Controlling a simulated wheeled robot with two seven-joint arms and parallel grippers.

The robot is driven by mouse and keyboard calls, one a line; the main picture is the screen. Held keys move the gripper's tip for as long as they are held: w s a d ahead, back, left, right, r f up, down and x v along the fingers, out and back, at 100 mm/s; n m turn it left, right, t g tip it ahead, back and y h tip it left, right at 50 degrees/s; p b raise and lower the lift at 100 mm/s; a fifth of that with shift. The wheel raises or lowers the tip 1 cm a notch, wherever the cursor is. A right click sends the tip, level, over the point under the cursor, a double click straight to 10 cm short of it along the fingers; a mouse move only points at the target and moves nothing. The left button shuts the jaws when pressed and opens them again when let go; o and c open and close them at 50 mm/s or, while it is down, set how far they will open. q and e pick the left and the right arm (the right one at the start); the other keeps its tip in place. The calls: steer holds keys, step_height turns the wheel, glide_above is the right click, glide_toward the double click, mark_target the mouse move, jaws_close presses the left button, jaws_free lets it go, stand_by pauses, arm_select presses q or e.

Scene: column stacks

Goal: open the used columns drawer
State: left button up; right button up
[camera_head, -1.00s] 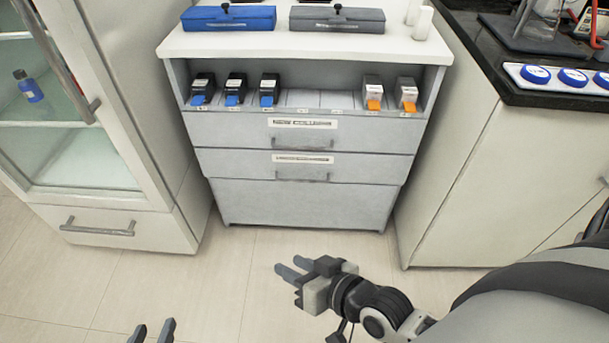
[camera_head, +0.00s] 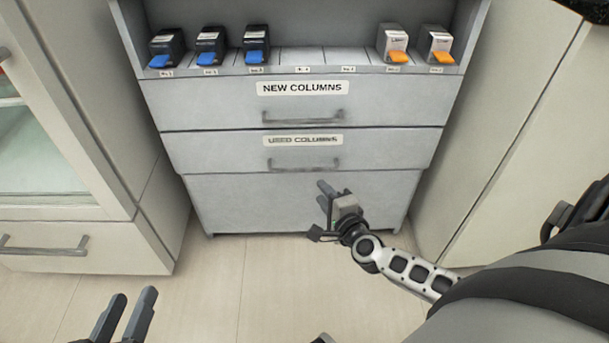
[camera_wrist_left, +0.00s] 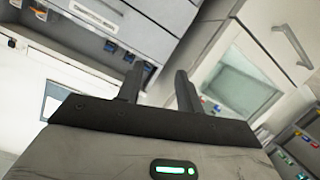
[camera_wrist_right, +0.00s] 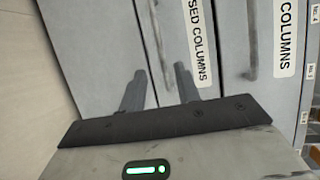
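The used columns drawer (camera_head: 220,157) is the lower labelled drawer of the grey cabinet and looks shut. Its label reads USED COLUMNS and its bar handle (camera_head: 304,165) sits below the label. My right gripper (camera_head: 325,190) is in front of the cabinet, a little below that handle and apart from it. In the right wrist view its fingers (camera_wrist_right: 158,85) are apart with nothing between them, and the used columns label (camera_wrist_right: 196,45) shows beyond. My left gripper (camera_head: 130,305) is low at the left, far from the drawer, open and empty; its fingers also show in the left wrist view (camera_wrist_left: 160,85).
The new columns drawer (camera_head: 210,103) with its handle (camera_head: 305,117) is directly above and shut. Blue-tabbed and orange-tabbed columns stand on the shelf above. A glass-door cabinet (camera_head: 75,110) stands left and a pale cabinet (camera_head: 500,120) right. The floor (camera_head: 260,280) in front is clear.

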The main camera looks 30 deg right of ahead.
mark_target(303, 170)
steer(key=b+x, duration=0.3)
steer(key=x, duration=0.8)
steer(key=shift+b, duration=0.3)
arm_select(q)
steer(key=shift+w+d+r+n+t+h, duration=0.1)
steer(key=shift+d+r+n+t+h, duration=0.4)
steer(key=shift+r+n+t+h, duration=0.15)
arm_select(e)
jaws_close()
